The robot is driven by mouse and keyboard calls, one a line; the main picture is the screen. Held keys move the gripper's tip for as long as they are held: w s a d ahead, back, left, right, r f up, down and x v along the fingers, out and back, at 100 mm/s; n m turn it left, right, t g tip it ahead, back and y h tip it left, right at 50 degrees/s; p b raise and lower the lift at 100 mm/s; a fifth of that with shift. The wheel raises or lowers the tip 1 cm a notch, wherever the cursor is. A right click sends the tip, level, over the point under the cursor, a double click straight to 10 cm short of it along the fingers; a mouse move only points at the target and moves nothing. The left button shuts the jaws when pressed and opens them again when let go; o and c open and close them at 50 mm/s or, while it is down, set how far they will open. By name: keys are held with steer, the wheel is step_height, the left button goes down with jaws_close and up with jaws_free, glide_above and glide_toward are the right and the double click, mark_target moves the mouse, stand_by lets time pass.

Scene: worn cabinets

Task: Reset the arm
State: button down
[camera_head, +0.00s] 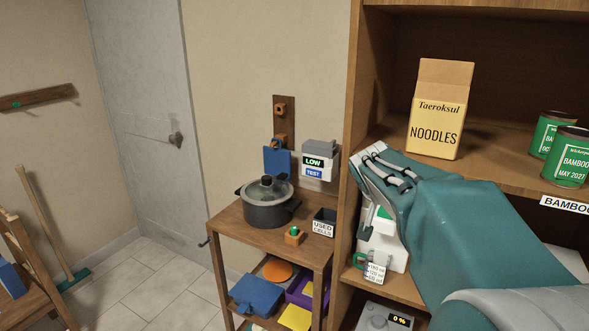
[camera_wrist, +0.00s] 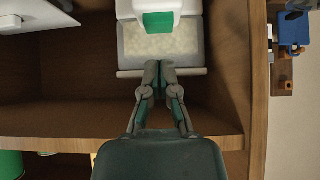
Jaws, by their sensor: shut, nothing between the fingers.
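My arm reaches in from the lower right of the head view, in front of the wooden shelf unit (camera_head: 354,100). My gripper (camera_head: 366,162) is at its far end, to the left of the noodles box (camera_head: 436,112). In the wrist view my gripper (camera_wrist: 159,66) has its fingers together with nothing between them. Beyond the fingertips is a white dispenser with a green part (camera_wrist: 158,22) and a tray of pale contents (camera_wrist: 160,44). I cannot tell whether the fingers touch the tray's front edge. My arm partly hides the white dispenser (camera_head: 390,252) in the head view.
Green bamboo cans (camera_head: 568,160) stand on the upper shelf at right. A small wooden table (camera_head: 250,235) holds a lidded pot (camera_head: 268,203) and a "used cells" bin (camera_head: 323,222). A "low/test" device (camera_head: 319,162) is above it. The floor (camera_head: 150,280) at left has free room.

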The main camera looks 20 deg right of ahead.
steer(key=s+a+f+n+y, duration=0.3)
steer(key=s+a+n, duration=0.2)
steer(key=s+a, duration=0.5)
steer(key=s+a+f+n+y, duration=0.3)
steer(key=s+a, duration=0.7)
steer(key=a, duration=0.5)
steer(key=shift+a+f+n+y, duration=0.25)
steer(key=shift+f+n+y, duration=0.15)
steer(key=shift+f+n, duration=0.45)
